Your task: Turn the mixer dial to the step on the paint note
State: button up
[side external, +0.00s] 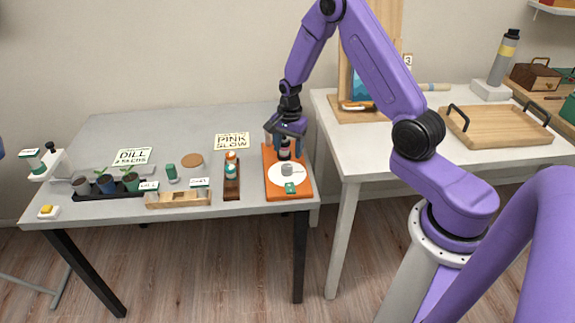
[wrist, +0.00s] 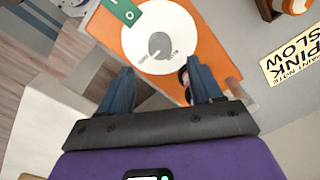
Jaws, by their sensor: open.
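The mixer is an orange base (side external: 305,189) with a white dial plate and a grey knob (side external: 288,168) in its middle. In the wrist view the knob (wrist: 160,45) sits on the white plate (wrist: 180,27); small dark marks line the plate's near edge, too small to read. I cannot tell which mark the knob points to. The paint note (side external: 232,141) is a yellow card reading PINK SLOW; it also shows in the wrist view (wrist: 292,66). My gripper (wrist: 160,82) is open and empty above the base, behind the knob and apart from it.
A dark bottle-like thing (side external: 284,151) stands at the base's back, near one finger. A green tag (side external: 290,188) is at the front. A dark wooden rack (side external: 231,190) with small bottles stands left. Plant pots (side external: 106,183) and a DILL card (side external: 131,157) are farther left.

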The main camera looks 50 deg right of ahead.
aim_at(287, 166)
notch_tip(287, 166, down, 7)
jog(key=shift+w+f, duration=0.15)
jog(key=shift+f, duration=0.05)
dwell(0.4)
jog(key=c, duration=1.1)
